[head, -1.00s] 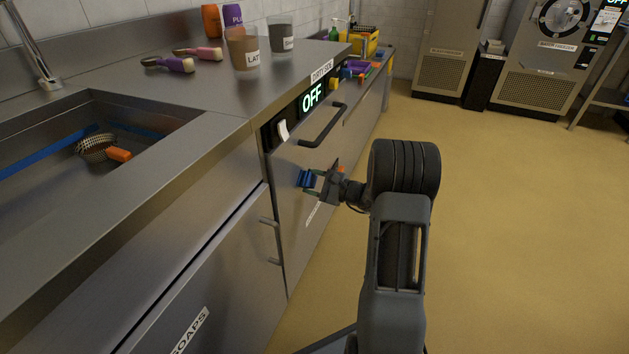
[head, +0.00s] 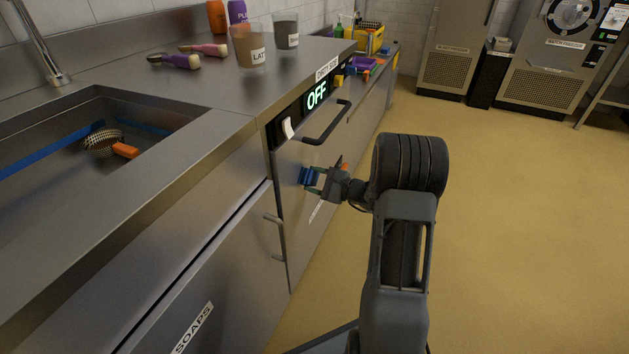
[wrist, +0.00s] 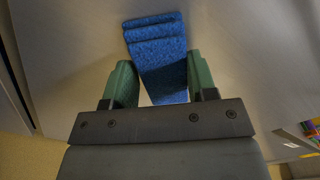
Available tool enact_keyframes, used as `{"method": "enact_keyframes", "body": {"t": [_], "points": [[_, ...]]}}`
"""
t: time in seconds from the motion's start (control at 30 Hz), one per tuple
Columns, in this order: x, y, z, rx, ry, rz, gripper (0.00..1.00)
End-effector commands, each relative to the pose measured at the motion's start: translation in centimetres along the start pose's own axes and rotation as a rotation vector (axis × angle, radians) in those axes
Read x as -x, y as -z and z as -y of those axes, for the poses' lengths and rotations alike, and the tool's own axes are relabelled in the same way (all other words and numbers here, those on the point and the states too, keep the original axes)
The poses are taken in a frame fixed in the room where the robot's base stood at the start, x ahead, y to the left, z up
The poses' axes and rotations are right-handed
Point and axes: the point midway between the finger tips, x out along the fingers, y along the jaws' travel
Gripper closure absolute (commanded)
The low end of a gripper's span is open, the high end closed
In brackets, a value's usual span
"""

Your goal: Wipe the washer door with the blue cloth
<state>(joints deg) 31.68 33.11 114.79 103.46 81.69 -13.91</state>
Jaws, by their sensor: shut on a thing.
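The washer door (head: 303,226) is the steel front below the OFF display, with a dark bar handle (head: 325,125) along its top. The blue cloth (head: 309,177) is between the fingers of my gripper (head: 318,180), at the upper part of the door. In the wrist view, the folded blue cloth (wrist: 160,62) extends beyond the green fingertips of my gripper (wrist: 160,85) and lies against or very near the grey door surface (wrist: 235,45). I cannot tell how firmly it touches. My gripper is shut on the cloth.
A sink (head: 120,140) with a strainer is in the counter at left. Cups (head: 250,48) and brushes (head: 180,61) stand or lie on the countertop. A soaps cabinet (head: 215,290) is left of the door. The yellow floor (head: 530,220) at right is clear.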

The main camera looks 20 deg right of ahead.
Motion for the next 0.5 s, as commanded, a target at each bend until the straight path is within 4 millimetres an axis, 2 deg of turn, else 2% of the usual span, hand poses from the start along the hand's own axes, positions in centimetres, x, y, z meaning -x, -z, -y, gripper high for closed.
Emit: {"method": "enact_keyframes", "body": {"t": [0.23,0.5], "points": [[0.0,0.2,0.1,0.001,0.001,0.000,0.82],[-0.1,1.4,1.3,0.002,0.000,0.000,0.82]]}}
